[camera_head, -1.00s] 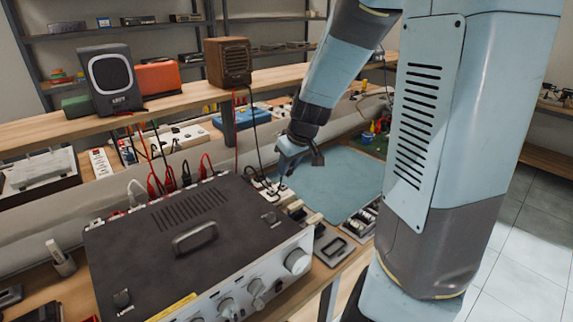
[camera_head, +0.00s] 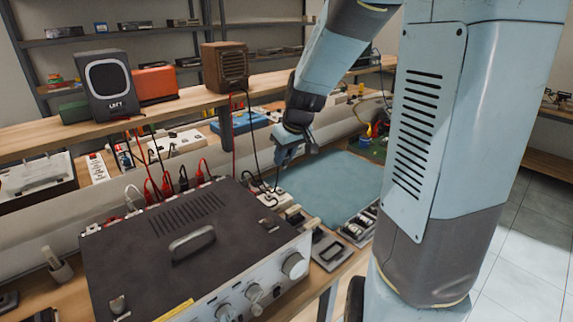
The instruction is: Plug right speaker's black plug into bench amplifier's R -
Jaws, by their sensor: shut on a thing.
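The bench amplifier (camera_head: 135,240) has a dark top and a silver front with knobs. Its rear sockets are hidden behind its top edge, where red plugs (camera_head: 202,168) and black plugs (camera_head: 183,178) stand up. The brown right speaker (camera_head: 226,66) stands on the raised shelf, with a red and a black cable (camera_head: 251,130) hanging from it. My gripper (camera_head: 281,164) points down behind the amplifier's back right corner, above the bench. It is shut on the black plug (camera_head: 277,181), which is small and dark and partly hidden. I cannot make out the R - socket.
A blue mat (camera_head: 335,185) lies right of my gripper. Small trays (camera_head: 328,250) sit beside the amplifier. Cables crowd the amplifier's rear.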

